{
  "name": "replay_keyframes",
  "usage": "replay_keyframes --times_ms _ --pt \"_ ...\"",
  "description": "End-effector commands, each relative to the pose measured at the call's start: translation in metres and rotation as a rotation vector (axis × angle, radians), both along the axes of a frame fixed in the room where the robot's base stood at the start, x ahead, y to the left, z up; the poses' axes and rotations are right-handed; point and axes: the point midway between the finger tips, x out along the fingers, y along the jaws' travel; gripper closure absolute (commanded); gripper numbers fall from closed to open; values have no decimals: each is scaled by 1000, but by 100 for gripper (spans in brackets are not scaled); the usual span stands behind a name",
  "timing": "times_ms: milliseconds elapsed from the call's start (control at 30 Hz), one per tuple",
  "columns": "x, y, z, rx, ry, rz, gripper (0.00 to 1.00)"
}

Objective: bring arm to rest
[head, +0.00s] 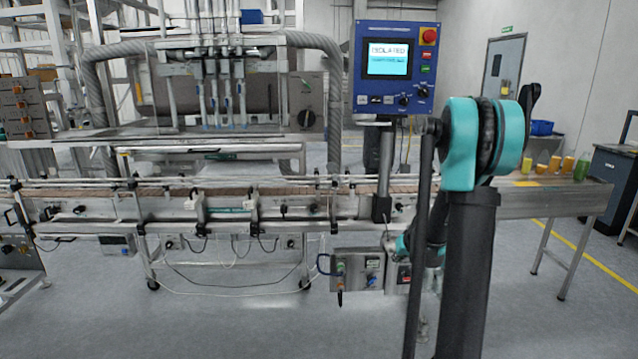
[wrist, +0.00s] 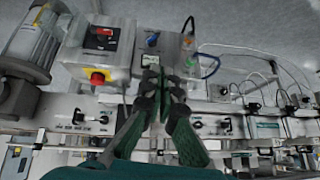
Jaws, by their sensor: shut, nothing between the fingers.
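My arm, black with teal joints, stands in the right half of the head view, in front of the filling line. My gripper (wrist: 163,80) shows in the wrist view with its two dark fingers together and nothing between them. In that view, which looks upside down, the fingertips overlap a grey control box (wrist: 150,42) with a blue knob. I cannot tell if they touch it. In the head view the fingers are hidden or too small to make out.
The piston filler (head: 220,90) and its conveyor (head: 290,205) span the left and middle. A blue control panel (head: 392,68) reads "ISOLATED". Several yellow and green containers (head: 555,164) stand at the conveyor's right end. A box with a red button (wrist: 101,77) is beside my fingers. Floor in front is clear.

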Motion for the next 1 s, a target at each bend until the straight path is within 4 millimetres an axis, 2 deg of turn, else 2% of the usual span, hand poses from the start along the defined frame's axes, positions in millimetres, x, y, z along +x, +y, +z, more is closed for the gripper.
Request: replay_keyframes --times_ms 33,100,333,533,700,833,1000 --pt "-19 11 9 -3 14 3 100" --pt "-45 23 17 -9 34 5 100" --pt "-132 56 35 -29 100 1 100" --pt "-210 75 37 -53 152 -6 100" --pt "-274 84 28 -76 191 -16 100" --pt "-312 87 19 -92 215 -24 100" --pt "-337 87 11 -103 230 -32 100"
